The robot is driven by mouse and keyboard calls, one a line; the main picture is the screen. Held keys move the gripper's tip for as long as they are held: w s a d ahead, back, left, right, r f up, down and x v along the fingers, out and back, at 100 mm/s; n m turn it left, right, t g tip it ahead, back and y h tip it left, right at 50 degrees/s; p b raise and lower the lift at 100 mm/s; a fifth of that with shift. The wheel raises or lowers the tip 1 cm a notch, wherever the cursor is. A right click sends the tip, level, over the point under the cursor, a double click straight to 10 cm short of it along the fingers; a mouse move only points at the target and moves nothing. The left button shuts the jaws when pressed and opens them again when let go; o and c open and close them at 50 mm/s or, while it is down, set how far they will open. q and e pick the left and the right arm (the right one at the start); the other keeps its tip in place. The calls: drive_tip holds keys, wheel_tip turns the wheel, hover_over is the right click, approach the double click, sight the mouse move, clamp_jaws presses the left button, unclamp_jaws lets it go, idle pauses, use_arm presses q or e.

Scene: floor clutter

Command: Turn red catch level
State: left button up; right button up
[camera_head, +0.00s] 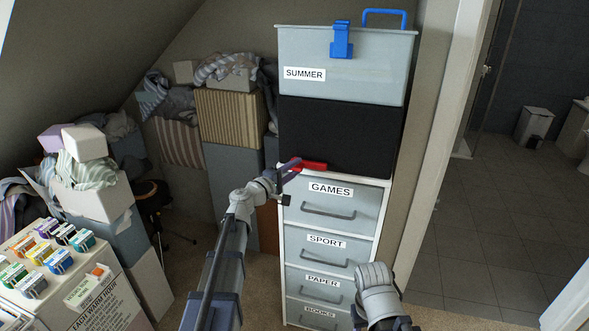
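The red catch (314,166) is a short bar at the bottom of the black panel, just above the GAMES drawer. Its visible part lies nearly level, pointing right. My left gripper (287,176) is at the catch's left end, in front of the cabinet's left edge. It overlaps that end in the view, and I cannot tell whether it touches or grips it. Its fingers are too small and dark to show their opening. My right arm rises at the bottom, in front of the lower drawers, and its fingers do not show.
The cabinet has labelled drawers, including GAMES (331,206) and SPORT (325,253). A SUMMER box (345,80) with a blue latch (341,40) stands on top. Boxes and cloth crowd the left, with a board of coloured clips (50,250). A doorway with tiled floor opens at right.

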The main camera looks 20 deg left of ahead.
use_arm(q)
drive_tip(key=shift+o, duration=0.9)
drive_tip(key=v, duration=0.7)
drive_tip(key=shift+s, duration=0.35)
drive_tip(key=shift+a, duration=0.15)
